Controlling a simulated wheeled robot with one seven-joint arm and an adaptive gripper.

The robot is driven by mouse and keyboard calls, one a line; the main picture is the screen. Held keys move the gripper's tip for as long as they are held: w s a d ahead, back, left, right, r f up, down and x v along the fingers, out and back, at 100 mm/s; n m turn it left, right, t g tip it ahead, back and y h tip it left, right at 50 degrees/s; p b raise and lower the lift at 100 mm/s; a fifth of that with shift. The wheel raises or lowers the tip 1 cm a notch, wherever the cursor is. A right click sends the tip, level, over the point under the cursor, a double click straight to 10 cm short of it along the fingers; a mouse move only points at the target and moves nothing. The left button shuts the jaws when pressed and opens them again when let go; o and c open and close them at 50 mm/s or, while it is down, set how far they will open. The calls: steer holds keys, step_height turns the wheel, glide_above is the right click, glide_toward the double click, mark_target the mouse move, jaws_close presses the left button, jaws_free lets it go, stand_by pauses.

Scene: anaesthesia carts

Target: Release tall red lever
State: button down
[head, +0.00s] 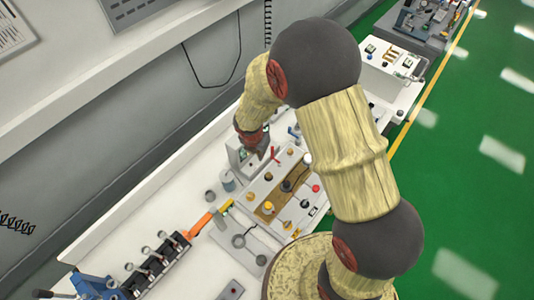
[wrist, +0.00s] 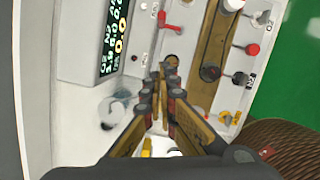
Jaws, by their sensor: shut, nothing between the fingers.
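The red lever (head: 275,154) stands on the white cart panel, just right of my gripper (head: 258,151) in the head view. In the wrist view the red lever (wrist: 163,19) is near the top, beyond the fingertips, with a thin arm running right from its red end. My gripper (wrist: 162,78) is shut and empty in the wrist view, its fingers pointing up the picture over the panel. The lever appears apart from the fingertips. The fingers hide part of the panel below them.
A display box (wrist: 114,38) stands left of the fingers. A brown strip with a black knob (wrist: 210,73) and a red knob (wrist: 252,49) lie to the right. An orange-handled bar (head: 201,223) and a row of black fittings (head: 160,262) are nearer on the bench.

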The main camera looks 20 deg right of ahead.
steer(key=w+d+f, duration=0.4)
steer(key=f, duration=0.5)
steer(key=shift+w+d+f, duration=0.15)
steer(key=shift+w+f, duration=0.2)
steer(key=shift+w, duration=0.05)
